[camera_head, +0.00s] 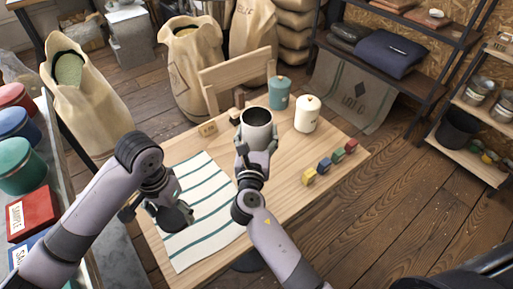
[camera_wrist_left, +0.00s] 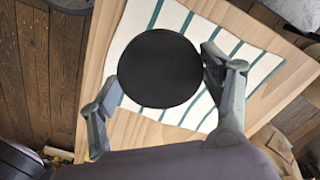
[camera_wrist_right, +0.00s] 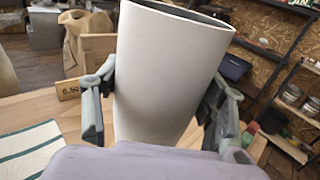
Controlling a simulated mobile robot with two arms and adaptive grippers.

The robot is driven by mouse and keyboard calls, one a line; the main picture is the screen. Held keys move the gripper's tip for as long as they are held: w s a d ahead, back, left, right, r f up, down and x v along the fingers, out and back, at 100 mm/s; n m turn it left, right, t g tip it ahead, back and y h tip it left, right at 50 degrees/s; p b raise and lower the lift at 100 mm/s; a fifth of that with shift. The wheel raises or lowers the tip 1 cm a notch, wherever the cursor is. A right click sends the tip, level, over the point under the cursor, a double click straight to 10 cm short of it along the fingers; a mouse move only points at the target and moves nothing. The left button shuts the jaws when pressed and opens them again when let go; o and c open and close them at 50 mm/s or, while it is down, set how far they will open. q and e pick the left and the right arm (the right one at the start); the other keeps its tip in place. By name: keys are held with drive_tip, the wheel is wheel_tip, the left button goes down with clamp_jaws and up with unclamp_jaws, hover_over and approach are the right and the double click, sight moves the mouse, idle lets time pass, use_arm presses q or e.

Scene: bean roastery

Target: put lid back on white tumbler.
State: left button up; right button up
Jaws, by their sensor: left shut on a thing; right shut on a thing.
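The white tumbler (camera_head: 257,128) is open at the top and upright over the table, held by my right gripper (camera_head: 252,165). In the right wrist view the tumbler (camera_wrist_right: 165,75) fills the space between the fingers, its open rim at the top. My left gripper (camera_head: 175,205) is above the striped cloth, left of the tumbler. In the left wrist view it holds a round black lid (camera_wrist_left: 160,68) between its fingers, over the cloth. The lid (camera_head: 178,216) shows partly in the head view behind the gripper. Lid and tumbler are apart.
The wooden table (camera_head: 285,188) holds the striped cloth (camera_head: 205,215), a teal canister (camera_head: 279,94), a cream canister (camera_head: 307,114), a small price sign (camera_head: 208,128) and several coloured cubes (camera_head: 324,165). A wooden chair (camera_head: 235,80) stands behind. A counter with coloured tins (camera_head: 20,168) is at left.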

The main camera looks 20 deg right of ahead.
sight(257, 114)
use_arm(q)
drive_tip(key=shift+r+p, duration=0.5)
drive_tip(key=shift+r, duration=0.25)
use_arm(e)
wheel_tip(257, 114, up, 7)
drive_tip(key=shift+r, duration=0.1)
drive_tip(key=o, duration=0.8)
drive_tip(key=c, duration=1.3)
use_arm(q)
drive_tip(key=shift+a+r, duration=0.2)
use_arm(e)
drive_tip(key=shift+s+d+f, duration=0.3)
drive_tip(key=shift+s, duration=0.05)
use_arm(q)
drive_tip(key=s+a+r+n, duration=0.6)
drive_tip(key=s+a+r, duration=0.1)
drive_tip(key=a+r, duration=0.2)
drive_tip(key=shift+a+r+n, duration=0.15)
drive_tip(key=shift+r+n, duration=0.05)
drive_tip(key=shift+n, duration=0.2)
use_arm(e)
drive_tip(key=s+d+f+n+t+y, duration=0.1)
drive_tip(key=s+n+y, duration=0.3)
drive_tip(key=s, duration=1.5)
drive_tip(key=d+y, duration=0.1)
drive_tip(key=y, duration=0.1)
drive_tip(key=shift+s+y, duration=0.4)
drive_tip(key=shift+a+f, duration=0.1)
